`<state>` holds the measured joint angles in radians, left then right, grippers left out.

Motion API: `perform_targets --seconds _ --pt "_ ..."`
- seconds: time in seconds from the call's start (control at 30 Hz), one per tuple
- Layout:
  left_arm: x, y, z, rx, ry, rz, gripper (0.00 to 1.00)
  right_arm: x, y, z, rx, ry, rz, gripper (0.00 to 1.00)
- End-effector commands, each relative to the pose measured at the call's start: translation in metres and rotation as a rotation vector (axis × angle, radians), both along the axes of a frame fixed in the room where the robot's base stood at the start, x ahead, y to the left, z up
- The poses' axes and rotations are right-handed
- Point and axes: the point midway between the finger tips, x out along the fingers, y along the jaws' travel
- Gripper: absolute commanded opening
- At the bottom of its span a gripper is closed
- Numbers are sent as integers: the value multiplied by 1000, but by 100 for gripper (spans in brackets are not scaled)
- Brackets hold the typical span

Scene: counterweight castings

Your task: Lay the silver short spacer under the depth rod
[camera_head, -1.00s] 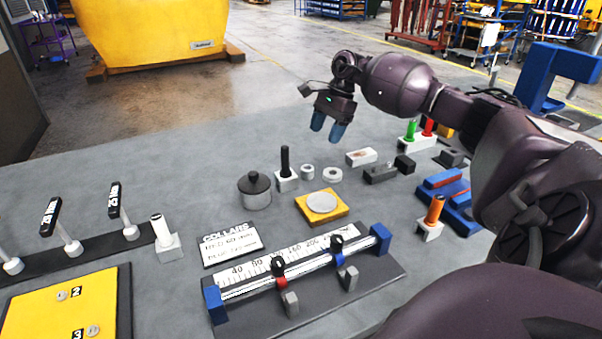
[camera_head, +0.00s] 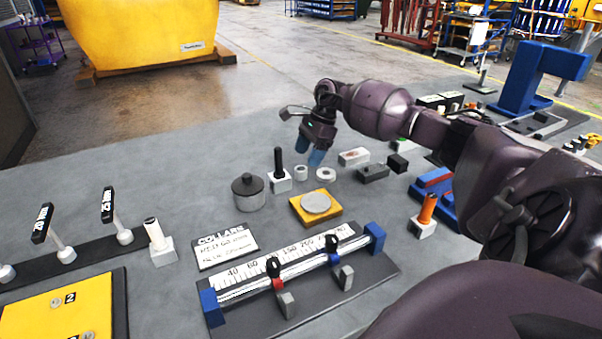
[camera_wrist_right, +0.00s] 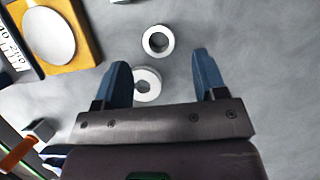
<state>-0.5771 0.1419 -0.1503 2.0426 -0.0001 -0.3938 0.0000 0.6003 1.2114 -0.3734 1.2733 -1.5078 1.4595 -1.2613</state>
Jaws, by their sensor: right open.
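Two silver rings stand side by side on the grey table. The right one (camera_head: 326,180) is flatter and wider, and looks like the short spacer; the left one (camera_head: 301,177) is taller and narrower. My right gripper (camera_head: 310,150) is above and just behind them, pointing down, open and empty. In the right wrist view the flat ring (camera_wrist_right: 148,96) lies below the jaws, partly hidden by the left finger, and the other ring (camera_wrist_right: 158,54) is beyond the fingertips. I cannot make out which part is the depth rod. My left gripper is not in view.
A yellow block with a silver disc (camera_head: 331,217), a black-handled post (camera_head: 279,165) and a lidded grey pot (camera_head: 249,202) stand near the rings. Grey and black blocks (camera_head: 372,174) lie to the right. A ruler fixture (camera_head: 375,236) is in front. A blue frame (camera_head: 518,95) stands far right.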

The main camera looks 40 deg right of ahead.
Motion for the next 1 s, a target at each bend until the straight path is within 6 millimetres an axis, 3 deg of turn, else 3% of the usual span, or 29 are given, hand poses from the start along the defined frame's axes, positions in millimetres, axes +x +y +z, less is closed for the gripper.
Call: perform_targets --seconds 0.27,0.53,0.9,1.0 --pt "1 1 2 3 -3 -3 43 2 11 -36 3 2 0 65" --pt "0 2 1 5 -1 -3 43 3 11 -40 0 1 -1 65" --pt "0 2 1 4 -1 -3 43 3 11 -40 0 1 0 10" --pt "0 2 1 4 -1 -3 43 3 11 -39 1 0 0 5"
